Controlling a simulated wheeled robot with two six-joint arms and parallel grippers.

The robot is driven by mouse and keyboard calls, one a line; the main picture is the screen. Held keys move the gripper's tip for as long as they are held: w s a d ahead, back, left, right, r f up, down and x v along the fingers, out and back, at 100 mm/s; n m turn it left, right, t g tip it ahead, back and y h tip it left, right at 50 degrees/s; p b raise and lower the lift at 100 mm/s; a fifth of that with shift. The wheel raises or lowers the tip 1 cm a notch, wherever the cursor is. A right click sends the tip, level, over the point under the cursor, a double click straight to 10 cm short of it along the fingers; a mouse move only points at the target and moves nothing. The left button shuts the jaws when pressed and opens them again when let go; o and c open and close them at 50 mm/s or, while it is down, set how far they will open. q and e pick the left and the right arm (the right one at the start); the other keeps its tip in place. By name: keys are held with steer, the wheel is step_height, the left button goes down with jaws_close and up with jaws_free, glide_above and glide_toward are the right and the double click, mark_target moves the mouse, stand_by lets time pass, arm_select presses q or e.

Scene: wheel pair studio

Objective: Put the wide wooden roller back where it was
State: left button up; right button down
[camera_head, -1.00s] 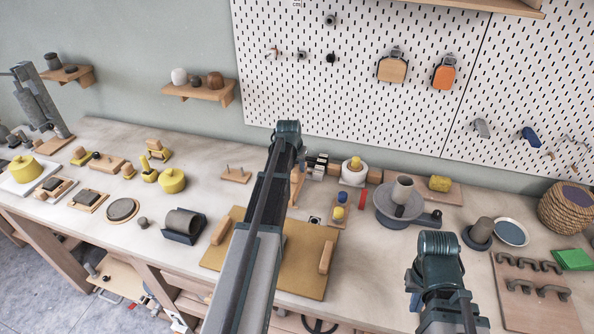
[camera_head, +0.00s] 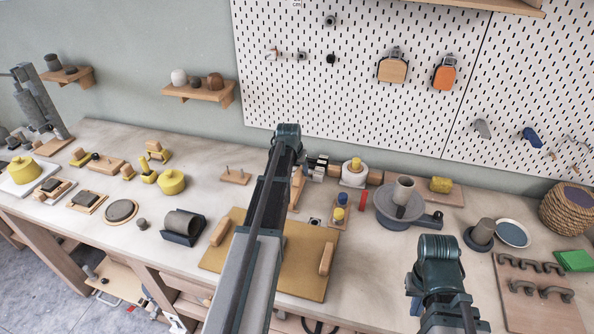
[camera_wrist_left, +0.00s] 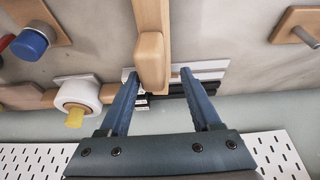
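My left gripper (camera_wrist_left: 158,74) is open in the left wrist view, its two blue-grey fingers apart. A pale wooden bar with a rounded end (camera_wrist_left: 151,45) shows between and beyond the fingertips, with a gap to the right finger. It shows partly beside my left arm in the head view (camera_head: 297,188). I cannot tell whether it is the wide wooden roller. Another wooden piece (camera_head: 375,177), possibly roller-shaped, lies beside the white roll (camera_head: 354,173); it shows at the left of the wrist view (camera_wrist_left: 22,97). My right arm is at lower right; its fingers are hidden.
A tan board (camera_head: 290,285) with two wooden bars lies under my left arm. A blue-and-yellow-topped holder (camera_head: 340,207) and a grey wheel (camera_head: 385,210) stand to the right. A pegged wooden block (camera_head: 235,177) stands left. The pegboard (camera_head: 350,95) rises behind.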

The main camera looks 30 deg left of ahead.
mark_target(295, 189)
arm_select(q)
steer(key=shift+r, duration=0.1)
arm_select(e)
steer(key=shift+r, duration=0.15)
arm_select(q)
steer(key=shift+r+p, duration=0.5)
steer(key=shift+p, duration=0.15)
steer(key=p+v, duration=1.1)
steer(key=v, duration=0.1)
arm_select(e)
step_height(295, 189, up, 12)
arm_select(q)
steer(key=s+d+f+m+g, duration=0.15)
steer(key=s+d, duration=0.25)
steer(key=d, duration=0.7)
steer(key=s+d+m+g, duration=0.15)
steer(key=s+d, duration=0.25)
steer(key=d, duration=0.7)
steer(key=s+d+m+g, duration=0.1)
steer(key=s+d+m, duration=0.2)
steer(key=s+d, duration=1.1)
steer(key=shift+s, duration=1)
